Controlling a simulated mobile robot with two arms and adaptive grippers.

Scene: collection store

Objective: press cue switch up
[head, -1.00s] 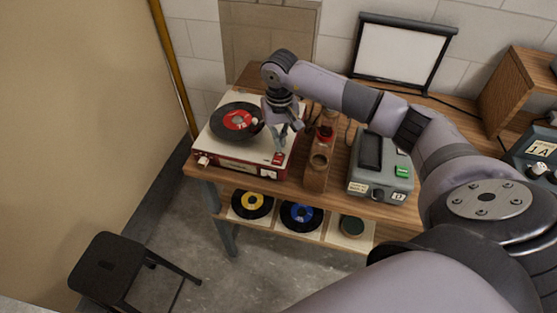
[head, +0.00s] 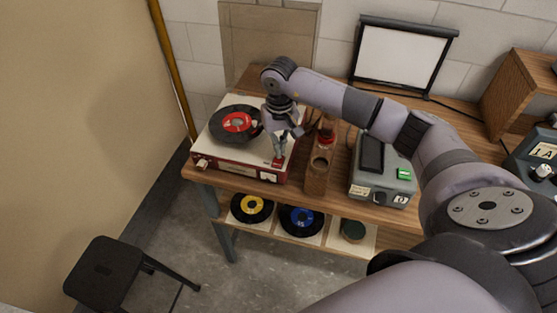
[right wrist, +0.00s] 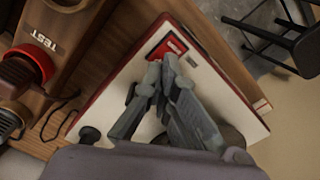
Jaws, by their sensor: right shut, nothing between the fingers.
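The record player (head: 225,165), cream on top with a red body, stands at the left end of the wooden bench with a black record (head: 222,122) with a red label on it. My right gripper (head: 278,156) is shut and empty, pointing down at the switch. In the right wrist view its fingertips (right wrist: 169,62) overlap the near edge of the switch; I cannot tell whether they touch it.
A wooden block with a red-topped part (head: 318,170) stands close right of the player. A grey device (head: 382,180) with a green button is further right. Records lie on the shelf below. A black stool (head: 105,268) stands on the floor at left.

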